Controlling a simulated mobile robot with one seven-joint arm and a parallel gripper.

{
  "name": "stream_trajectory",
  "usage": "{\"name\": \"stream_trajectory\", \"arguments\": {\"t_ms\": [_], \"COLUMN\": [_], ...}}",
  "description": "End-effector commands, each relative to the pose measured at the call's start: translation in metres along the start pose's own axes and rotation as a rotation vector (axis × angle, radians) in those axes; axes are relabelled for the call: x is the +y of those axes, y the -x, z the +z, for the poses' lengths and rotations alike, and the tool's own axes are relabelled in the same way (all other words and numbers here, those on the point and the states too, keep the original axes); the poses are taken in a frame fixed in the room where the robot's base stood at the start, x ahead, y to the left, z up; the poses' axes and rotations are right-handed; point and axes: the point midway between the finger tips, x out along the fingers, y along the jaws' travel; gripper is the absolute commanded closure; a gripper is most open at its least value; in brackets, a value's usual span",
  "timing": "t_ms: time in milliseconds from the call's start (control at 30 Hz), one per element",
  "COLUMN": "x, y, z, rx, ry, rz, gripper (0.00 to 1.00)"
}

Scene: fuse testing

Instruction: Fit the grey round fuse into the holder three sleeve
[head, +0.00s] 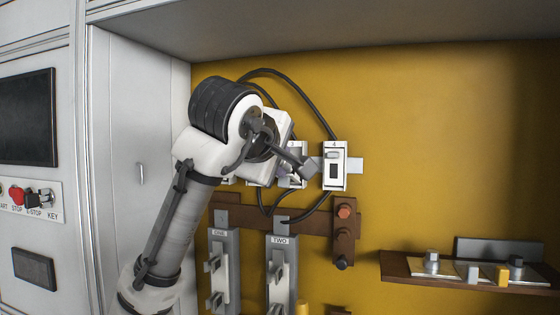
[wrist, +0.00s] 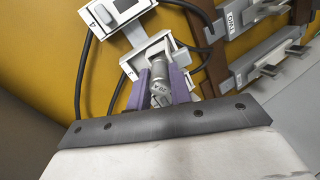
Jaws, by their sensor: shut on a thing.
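The grey round fuse (wrist: 159,88) is a small grey cylinder between the purple fingers of my gripper (wrist: 161,80), which is shut on it. In the wrist view its far end points at a white holder (wrist: 153,50), which I take for holder three, beside the holder marked 4. The fuse end overlaps the holder's front; I cannot tell whether it is inside the sleeve. In the head view this holder (head: 298,180) is partly hidden behind my gripper, and the fuse cannot be made out there.
The holder marked 4 (head: 334,172) stands just right, with black cables (head: 300,92) looping above. The yellow wall at right is clear.

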Motion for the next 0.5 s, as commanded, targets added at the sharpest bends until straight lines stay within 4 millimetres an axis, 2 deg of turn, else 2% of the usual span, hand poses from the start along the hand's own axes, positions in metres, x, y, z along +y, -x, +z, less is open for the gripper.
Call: {"name": "stream_trajectory", "arguments": {"t_ms": [500], "x": [-0.0007], "y": [-0.0013], "z": [0.0005], "rx": [-0.002], "ry": [0.000], "rz": [-0.003], "gripper": [1.00]}}
